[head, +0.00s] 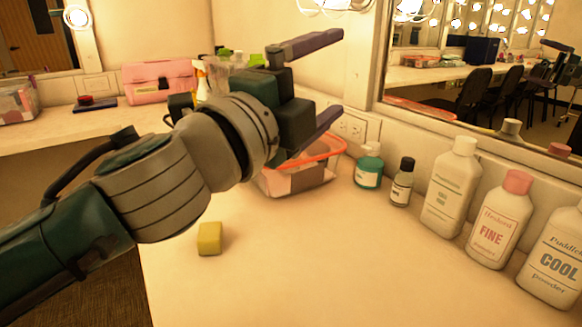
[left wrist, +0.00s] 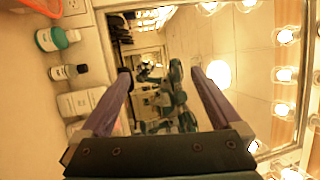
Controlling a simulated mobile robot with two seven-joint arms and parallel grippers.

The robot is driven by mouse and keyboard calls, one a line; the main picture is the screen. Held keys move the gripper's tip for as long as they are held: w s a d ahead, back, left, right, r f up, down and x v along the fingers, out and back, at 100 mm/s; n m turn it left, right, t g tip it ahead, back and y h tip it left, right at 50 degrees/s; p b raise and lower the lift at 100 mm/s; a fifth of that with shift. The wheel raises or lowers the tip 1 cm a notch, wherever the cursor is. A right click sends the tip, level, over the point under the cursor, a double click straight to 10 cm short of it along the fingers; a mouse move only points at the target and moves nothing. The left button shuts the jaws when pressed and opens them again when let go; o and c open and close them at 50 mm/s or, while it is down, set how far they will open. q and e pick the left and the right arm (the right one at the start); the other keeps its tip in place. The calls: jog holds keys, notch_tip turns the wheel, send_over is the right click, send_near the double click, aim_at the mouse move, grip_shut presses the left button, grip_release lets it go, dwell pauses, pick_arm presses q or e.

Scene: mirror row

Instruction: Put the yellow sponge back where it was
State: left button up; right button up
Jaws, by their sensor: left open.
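The yellow sponge (head: 209,239) is a small block on the near left part of the pale counter (head: 330,255) in the head view, close to its left edge. My left gripper (head: 338,73) is open, with nothing between its purple fingers. It is raised above the counter, up and to the right of the sponge and apart from it. In the left wrist view my left gripper (left wrist: 160,72) faces the mirror (left wrist: 165,60), and the sponge does not show there. My right gripper is not in view.
A clear basket with an orange rim (head: 325,153) stands below my left gripper. A teal jar (head: 368,172), a dark-capped bottle (head: 402,185) and several powder bottles (head: 452,190) line the mirror side. The counter's front middle is clear. A pink case (head: 160,82) sits on the far counter.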

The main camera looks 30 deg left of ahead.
pick_arm(q)
jog(key=s+a+f+n+g+y, duration=0.1)
jog(key=s+f+n+g, duration=0.3)
jog(key=s+f+n, duration=0.1)
jog(key=s+a+f+n+g+y, duration=0.1)
jog(key=s+f+n+g, duration=0.3)
jog(key=s+f, duration=0.3)
jog(key=s+a+f+n+g+y, duration=0.2)
jog(key=s+f+n+g, duration=0.2)
jog(key=s+f+n, duration=0.2)
jog(key=shift+s+f+n+g, duration=0.3)
jog(key=shift+s+n, duration=0.3)
jog(key=s+d+f+n+g+h, duration=0.1)
jog(key=s+d+f+g, duration=0.1)
jog(key=s, duration=0.6)
jog(key=shift+s+d+g+h, duration=0.2)
jog(key=shift+d+g+h, duration=0.3)
jog(key=shift+g, duration=0.3)
